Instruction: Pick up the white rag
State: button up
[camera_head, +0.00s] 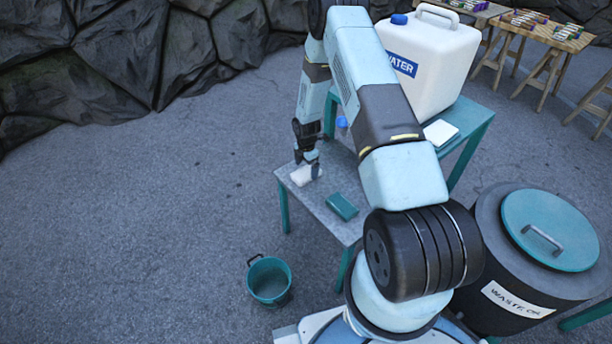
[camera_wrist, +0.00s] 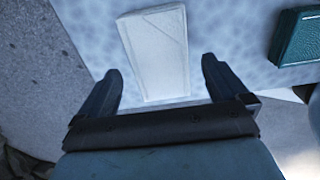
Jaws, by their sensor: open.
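The white rag (camera_head: 304,175) is a folded, flat, oblong pad lying on the left end of the low table (camera_head: 323,208). In the wrist view the rag (camera_wrist: 155,50) lies between and beyond my two fingertips, with its near edge around fingertip level. My gripper (camera_head: 309,166) points down at the rag from above in the head view. In the wrist view my gripper (camera_wrist: 161,82) is open, with one finger to each side of the rag. I cannot tell from these frames whether a finger touches it. The gripper partly hides the rag in the head view.
A green folded cloth or pad (camera_head: 342,207) lies on the table to the right of the rag; it also shows in the wrist view (camera_wrist: 298,38). A white water container (camera_head: 428,65) stands behind on a higher teal stand. A teal bucket (camera_head: 268,280) and a waste drum (camera_head: 530,260) stand on the ground.

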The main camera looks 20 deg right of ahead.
aim_at(306, 172)
notch_tip(306, 172, down, 2)
jog(key=shift+f, duration=0.25)
jog(key=c, duration=1.2)
jog(key=shift+o, duration=0.2)
notch_tip(306, 172, up, 10)
jog(key=o, duration=0.6)
jog(key=c, duration=0.4)
